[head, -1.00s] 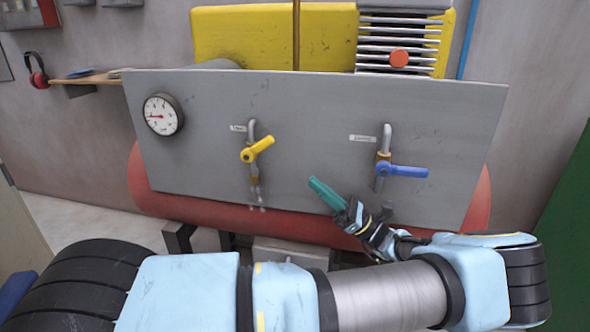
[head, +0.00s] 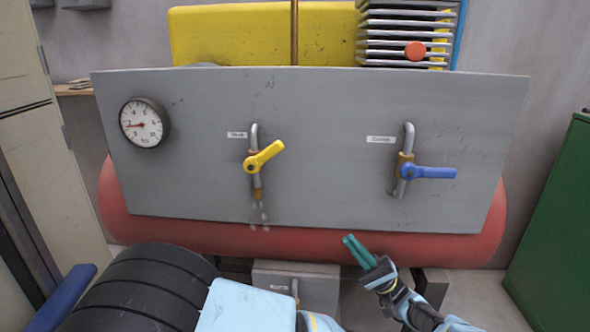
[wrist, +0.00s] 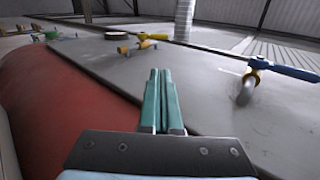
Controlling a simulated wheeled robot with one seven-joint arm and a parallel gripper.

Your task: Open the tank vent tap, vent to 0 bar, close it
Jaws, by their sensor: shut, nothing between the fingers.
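The yellow-handled tap (head: 264,157) is on the left half of the grey panel, under a small label too blurred to read surely. Its handle lies diagonally, right end up. Pale wisps show below its outlet pipe. It also shows in the wrist view (wrist: 138,43). The round pressure gauge (head: 144,122) is at the panel's upper left; its red needle points left, in the low part of the scale, exact value unclear. My gripper (head: 351,245) has teal fingers pressed together, empty, below the panel's lower edge in the picture, right of and apart from the yellow tap.
A blue-handled tap (head: 428,172) is on the panel's right half, its handle level. The red tank (head: 300,243) runs behind and below the grey panel (head: 320,110). A green cabinet (head: 555,220) stands at right, a beige locker (head: 40,130) at left. Space before the panel face is clear.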

